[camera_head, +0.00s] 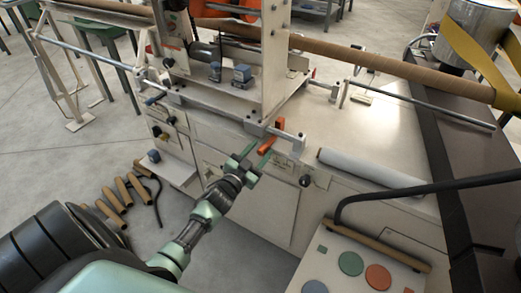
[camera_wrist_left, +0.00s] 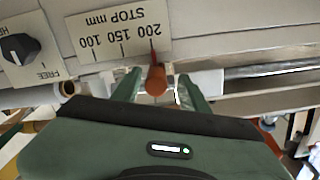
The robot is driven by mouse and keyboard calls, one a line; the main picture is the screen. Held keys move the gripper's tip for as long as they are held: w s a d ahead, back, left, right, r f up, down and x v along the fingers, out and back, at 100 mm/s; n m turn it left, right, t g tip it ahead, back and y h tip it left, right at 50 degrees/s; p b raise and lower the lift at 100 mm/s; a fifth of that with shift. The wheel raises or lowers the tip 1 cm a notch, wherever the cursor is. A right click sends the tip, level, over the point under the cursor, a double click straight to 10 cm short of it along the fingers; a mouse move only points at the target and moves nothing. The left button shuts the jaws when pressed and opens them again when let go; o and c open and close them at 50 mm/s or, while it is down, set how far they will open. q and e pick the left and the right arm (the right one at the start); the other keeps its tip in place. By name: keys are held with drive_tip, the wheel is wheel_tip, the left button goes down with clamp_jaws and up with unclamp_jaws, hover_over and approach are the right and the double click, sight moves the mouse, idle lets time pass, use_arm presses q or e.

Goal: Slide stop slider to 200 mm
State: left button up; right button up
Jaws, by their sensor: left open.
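The stop slider's orange handle (camera_head: 270,134) hangs on the rail at the front of the winder. In the left wrist view the handle (camera_wrist_left: 157,82) stands between my left gripper's two green fingers, with a gap on each side. The white scale plate (camera_wrist_left: 110,38) appears upside down, marked STOP mm with 100, 150 and 200. The handle lines up closely with the 200 mark. My left gripper (camera_head: 254,159) is open, its tips by the handle's lower end. My right gripper is not in view.
A knob plate (camera_wrist_left: 20,47) marked FREE sits beside the scale. The steel rail (camera_head: 215,106) runs along the machine front. A white roll (camera_head: 370,170) lies to the right, above a panel with coloured buttons (camera_head: 350,263). Several brown tubes (camera_head: 110,200) lie at lower left.

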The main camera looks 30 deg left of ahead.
use_arm(q)
drive_tip(key=s, duration=0.7)
drive_tip(key=shift+d, duration=0.1)
drive_tip(key=s+d+f+g, duration=0.25)
drive_tip(key=s+f, duration=0.25)
drive_tip(key=f, duration=0.5)
drive_tip(key=s+d+f+n+g, duration=0.1)
drive_tip(key=s+d+f+g, duration=0.2)
drive_tip(key=f, duration=0.7)
drive_tip(key=s+d+f+g, duration=0.1)
drive_tip(key=s+f+g, duration=0.2)
drive_tip(key=s+f, duration=0.45)
drive_tip(key=s+d+f+g, duration=0.2)
drive_tip(key=s+f, duration=0.4)
drive_tip(key=s, duration=0.3)
drive_tip(key=s+d+f+g, duration=0.3)
drive_tip(key=s+f, duration=0.3)
drive_tip(key=s, duration=0.4)
drive_tip(key=s+d+f+g+h, duration=0.1)
drive_tip(key=s+d+f+g, duration=0.1)
drive_tip(key=s+f, duration=0.4)
drive_tip(key=s+g, duration=0.1)
drive_tip(key=s, duration=0.3)
drive_tip(key=shift+d+f, duration=0.3)
drive_tip(key=shift+d, duration=0.1)
drive_tip(key=shift+g, duration=0.25)
